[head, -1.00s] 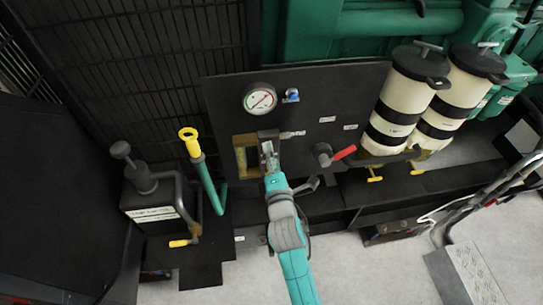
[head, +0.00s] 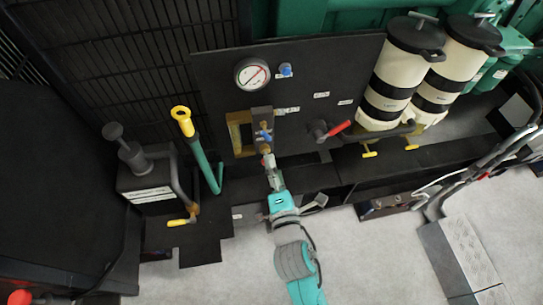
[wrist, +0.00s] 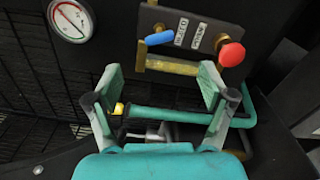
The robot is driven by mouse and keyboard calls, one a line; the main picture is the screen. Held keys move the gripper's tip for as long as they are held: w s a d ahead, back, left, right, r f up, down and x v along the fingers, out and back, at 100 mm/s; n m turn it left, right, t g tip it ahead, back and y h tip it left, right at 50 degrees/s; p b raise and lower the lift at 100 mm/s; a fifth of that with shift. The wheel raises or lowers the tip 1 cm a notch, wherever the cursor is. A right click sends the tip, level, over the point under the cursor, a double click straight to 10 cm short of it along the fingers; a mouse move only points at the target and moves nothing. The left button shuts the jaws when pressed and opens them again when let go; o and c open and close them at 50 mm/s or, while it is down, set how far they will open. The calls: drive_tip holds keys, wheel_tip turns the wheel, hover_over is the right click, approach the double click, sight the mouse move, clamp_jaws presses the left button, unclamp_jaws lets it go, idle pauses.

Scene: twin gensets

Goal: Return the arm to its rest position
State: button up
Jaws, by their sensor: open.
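My arm reaches up from the bottom of the head view toward the black panel (head: 215,85). My gripper (head: 267,162) is just below a small valve with a blue handle (head: 264,136), beside the yellow-framed opening in the panel. In the wrist view my gripper (wrist: 162,90) has its two fingers spread wide, with nothing held between them. Beyond the fingertips are a brass tube (wrist: 172,66), a blue lever (wrist: 158,38) and a red knob (wrist: 231,54). The fingers look apart from these parts.
A pressure gauge (head: 252,74) and a red-handled valve (head: 333,131) are on the panel. White filter canisters (head: 397,75) stand right. A yellow-topped teal pipe (head: 205,165) and black hand pump (head: 150,180) stand left. The pale floor (head: 375,250) is open.

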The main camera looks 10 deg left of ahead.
drive_tip(key=shift+s+d, duration=0.15)
drive_tip(key=shift+s, duration=0.1)
idle(0.4)
drive_tip(key=s+d+f+m+h, duration=0.2)
drive_tip(key=s+d+f+m, duration=0.1)
drive_tip(key=s+d+m, duration=0.45)
drive_tip(key=s+d+f+m+h, duration=0.1)
drive_tip(key=s+d+f+m, duration=0.25)
drive_tip(key=s+d, duration=0.55)
drive_tip(key=s+d+r+m+h, duration=0.2)
drive_tip(key=s+d+m, duration=0.3)
drive_tip(key=s+m, duration=0.2)
drive_tip(key=s+d+r+m+g+h, duration=0.1)
drive_tip(key=s+d+r+m+h, duration=0.1)
drive_tip(key=s+d+m, duration=0.3)
drive_tip(key=s+r+m, duration=0.1)
drive_tip(key=s+m, duration=0.1)
drive_tip(key=s, duration=0.1)
drive_tip(key=shift+s+d+r+m+g+h, duration=0.2)
drive_tip(key=shift+s+r+m+g+h, duration=0.1)
drive_tip(key=shift+s+r+m, duration=0.1)
idle(0.4)
